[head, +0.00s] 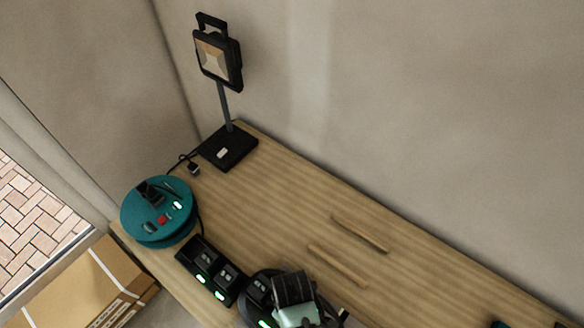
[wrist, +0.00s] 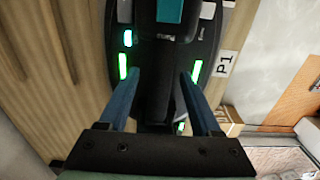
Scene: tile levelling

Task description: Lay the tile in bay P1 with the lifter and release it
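My gripper (wrist: 158,72) has two blue fingers, one on each side of a dark upright part (wrist: 168,100) of a black device. I cannot tell whether the fingers press on it. The device (wrist: 207,40) has a teal piece at the top and bright green lights on both sides. In the head view, a round black device (head: 262,285) with a green light stands at the bench's front edge, partly covered by my dark and pale green gripper (head: 297,300). I cannot make out a tile or clearly identify the lifter.
The wooden bench (head: 430,290) carries a work lamp (head: 218,55), a teal cable reel (head: 158,210), a black charger block (head: 210,270) with green lights and two thin wooden strips (head: 338,264) (head: 360,233). A cardboard box (head: 75,285) is at lower left.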

